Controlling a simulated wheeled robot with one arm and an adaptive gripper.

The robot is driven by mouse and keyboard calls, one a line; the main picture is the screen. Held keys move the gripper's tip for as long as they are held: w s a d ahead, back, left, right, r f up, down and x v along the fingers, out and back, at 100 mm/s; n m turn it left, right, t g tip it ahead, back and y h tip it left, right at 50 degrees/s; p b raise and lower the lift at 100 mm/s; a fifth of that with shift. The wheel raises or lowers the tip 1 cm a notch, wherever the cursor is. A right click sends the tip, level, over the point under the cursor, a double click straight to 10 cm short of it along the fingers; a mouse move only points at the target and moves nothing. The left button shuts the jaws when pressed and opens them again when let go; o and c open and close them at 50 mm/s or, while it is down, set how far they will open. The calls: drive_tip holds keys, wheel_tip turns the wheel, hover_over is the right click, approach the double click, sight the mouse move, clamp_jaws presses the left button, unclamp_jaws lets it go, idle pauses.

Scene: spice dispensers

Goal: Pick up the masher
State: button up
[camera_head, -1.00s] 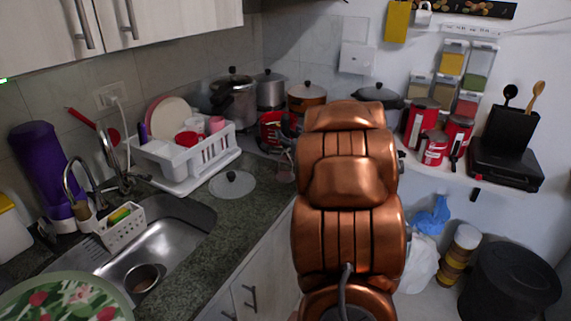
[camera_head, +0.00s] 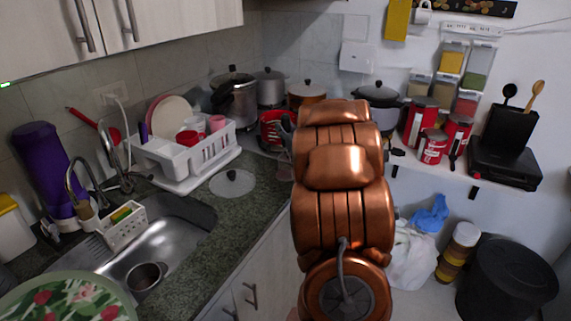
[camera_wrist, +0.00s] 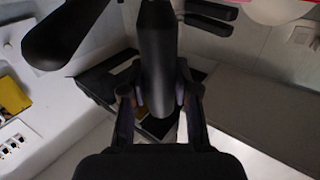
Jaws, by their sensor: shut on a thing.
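In the wrist view, a dark, rounded handle (camera_wrist: 157,62), which I take to be the masher's, stands between my gripper's two fingers (camera_wrist: 158,98). The fingers are shut on it, one on each side. The masher's head is not visible, so the handle alone does not confirm what it is. In the head view my copper-coloured arm hides most of the gripper and the held thing.
Other black handles (camera_wrist: 68,32) hang close by at the upper left and upper right (camera_wrist: 208,18) of the wrist view. In the head view, a white dish rack (camera_head: 190,160), a red container (camera_head: 271,128) and several pots line the counter (camera_head: 235,215). A glass lid (camera_head: 232,183) lies there.

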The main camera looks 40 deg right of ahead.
clamp_jaws()
drive_tip(key=shift+r, duration=0.15)
